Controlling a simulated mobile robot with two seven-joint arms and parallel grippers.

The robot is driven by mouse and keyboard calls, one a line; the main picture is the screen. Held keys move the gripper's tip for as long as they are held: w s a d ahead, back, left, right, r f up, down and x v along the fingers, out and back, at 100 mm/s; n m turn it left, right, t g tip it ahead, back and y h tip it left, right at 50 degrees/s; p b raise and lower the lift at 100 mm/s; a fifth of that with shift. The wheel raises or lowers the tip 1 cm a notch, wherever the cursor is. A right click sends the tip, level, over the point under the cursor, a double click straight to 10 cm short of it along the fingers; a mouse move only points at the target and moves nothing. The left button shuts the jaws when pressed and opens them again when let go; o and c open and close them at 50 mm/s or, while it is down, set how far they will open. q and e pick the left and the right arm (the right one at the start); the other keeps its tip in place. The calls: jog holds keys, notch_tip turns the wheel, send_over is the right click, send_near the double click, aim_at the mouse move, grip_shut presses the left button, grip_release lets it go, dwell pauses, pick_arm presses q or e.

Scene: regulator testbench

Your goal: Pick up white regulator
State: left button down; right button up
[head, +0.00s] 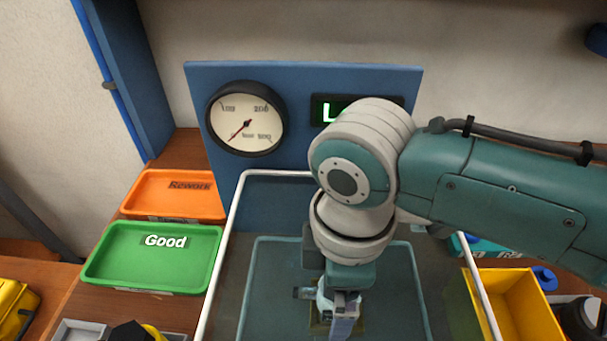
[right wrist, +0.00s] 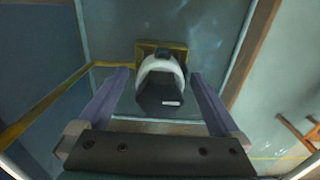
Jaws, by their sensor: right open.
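The white regulator (right wrist: 150,68) shows in the right wrist view, with a black hexagonal knob facing the camera and a yellow-brown square mount (right wrist: 180,50) behind it. In the head view only a pale part of it (head: 324,297) shows beside my right gripper (head: 341,318); the gripper and arm hide the rest. My right gripper is open. Its two fingers stand on either side of the regulator in the right wrist view, with visible gaps between them and it. My left gripper is not in view.
A clear-walled, white-rimmed enclosure (head: 222,262) surrounds the regulator. A blue panel behind carries a round gauge (head: 246,118) and a green-lit display (head: 328,112). An orange Rework tray (head: 150,203) and green Good tray (head: 120,267) lie left. A yellow bin (head: 525,300) stands right.

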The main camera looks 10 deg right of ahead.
grip_shut()
dwell(0.8)
jog(key=shift+r, duration=0.1)
